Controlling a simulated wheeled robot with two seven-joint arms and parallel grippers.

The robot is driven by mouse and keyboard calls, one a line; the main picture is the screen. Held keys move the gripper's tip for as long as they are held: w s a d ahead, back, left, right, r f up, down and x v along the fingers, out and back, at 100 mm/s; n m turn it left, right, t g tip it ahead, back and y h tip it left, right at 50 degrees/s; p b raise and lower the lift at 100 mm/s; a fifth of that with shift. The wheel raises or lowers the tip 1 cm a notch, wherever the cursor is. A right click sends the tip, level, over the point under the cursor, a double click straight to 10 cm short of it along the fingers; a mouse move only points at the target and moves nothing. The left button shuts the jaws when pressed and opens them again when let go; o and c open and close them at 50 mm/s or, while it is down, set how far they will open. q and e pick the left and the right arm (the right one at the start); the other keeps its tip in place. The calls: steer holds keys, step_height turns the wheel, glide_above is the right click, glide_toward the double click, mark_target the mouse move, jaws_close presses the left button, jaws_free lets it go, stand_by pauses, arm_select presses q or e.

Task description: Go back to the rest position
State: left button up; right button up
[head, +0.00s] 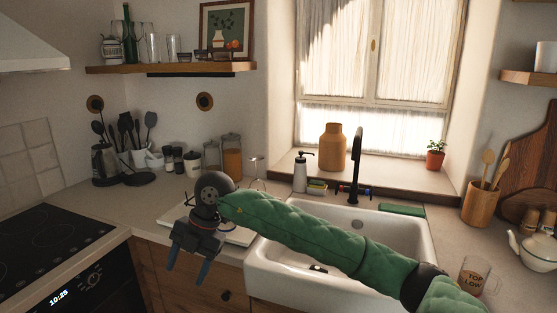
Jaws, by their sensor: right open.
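My right gripper (187,266) is at the end of the green padded arm that comes in from the lower right. It points down in front of the counter edge, left of the sink. Its two blue-tipped fingers are apart and nothing shows between them. The forearm crosses over the white sink (262,277) and hides part of it. My left gripper is not in view.
A black cooktop (45,245) lies at the left. A white board (240,236) lies on the counter (155,205) behind my gripper. A glass mug (474,275) and a white teapot (535,250) stand at the right. An open shelf (170,68) hangs above.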

steer(key=s+a+r+n+g+y, duration=0.1)
steer(key=s+a+r+g+y, duration=0.3)
steer(key=s+a+y, duration=0.45)
steer(key=w+d+r+m+t+y, duration=0.3)
steer(key=w+d+m+t+y, duration=0.55)
steer(key=y, duration=0.25)
steer(key=w+d+f+m+t+h, duration=0.6)
steer(key=d+f+m+t+h, duration=0.35)
steer(key=m+t, duration=0.7)
steer(key=s+d+f+m+g+h, duration=0.2)
steer(key=s+d+f+m+h, duration=0.3)
steer(key=d+f, duration=0.6)
steer(key=s+d+f+m+g+h, duration=0.1)
steer(key=d+f+m+g+h, duration=0.2)
steer(key=d+f+h, duration=0.8)
steer(key=s+d+f+g+y, duration=0.1)
steer(key=s+d+f+g, duration=0.1)
steer(key=s+f+g, duration=0.4)
steer(key=s+d+f+g+y, duration=0.1)
steer(key=s+d+f+g, duration=0.2)
steer(key=s+f, duration=1.3)
steer(key=s+g, duration=0.2)
steer(key=s, duration=0.6)
steer(key=shift+f+g+y, duration=0.3)
steer(key=shift+f+g, duration=0.05)
steer(key=shift+g, duration=0.05)
